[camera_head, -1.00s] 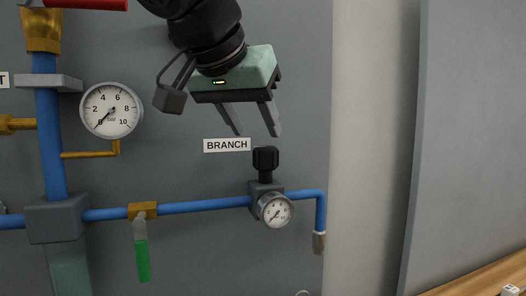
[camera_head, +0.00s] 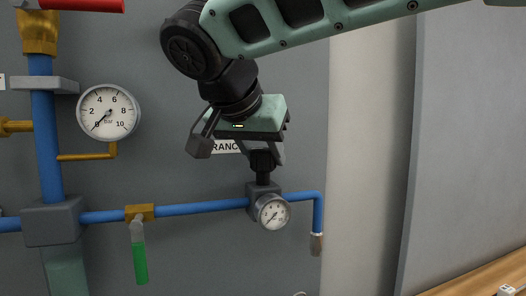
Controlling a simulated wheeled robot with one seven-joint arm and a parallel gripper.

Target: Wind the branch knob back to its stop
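The branch knob (camera_head: 263,162) is a black ribbed knob on top of a grey valve body, below the partly covered BRANCH label (camera_head: 226,146). My gripper (camera_head: 264,157) points down at the knob, its fingers at the knob's upper part. The fingers are mostly hidden behind the gripper body, and I cannot tell whether they touch the knob. The small branch gauge (camera_head: 273,212) sits on the front of the valve, its needle pointing to the lower left.
A larger bar gauge (camera_head: 109,113) hangs on the left, its needle near 0. A blue pipe (camera_head: 195,209) runs along the panel, with a green-handled valve (camera_head: 140,262) hanging down. A red handle (camera_head: 82,5) is at the top left. The panel's lower right is clear.

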